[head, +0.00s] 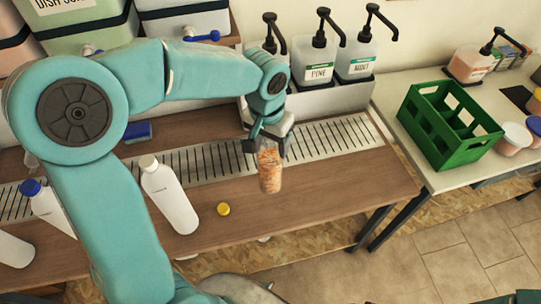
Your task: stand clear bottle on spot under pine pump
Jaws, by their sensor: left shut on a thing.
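The clear bottle (270,173), with an orange mottled look, is upright in my left gripper (268,147). The gripper is shut around its upper part and hides its top. The bottle shows in front of the drip grate's front edge; whether its base touches the bench I cannot tell. The pine pump (319,60), a white bottle with a black pump head and PINE label, stands on a grey ledge behind the grate (335,140), to the right of and beyond the held bottle. No separate spot mark is clear below it. My right gripper is not in view.
The mint pump (360,60) stands right of pine; another pump is partly behind my arm. White bottles (170,195) and a yellow cap (223,209) are on the bench (330,195). A green crate (440,120) is on the right table. The grate below pine looks clear.

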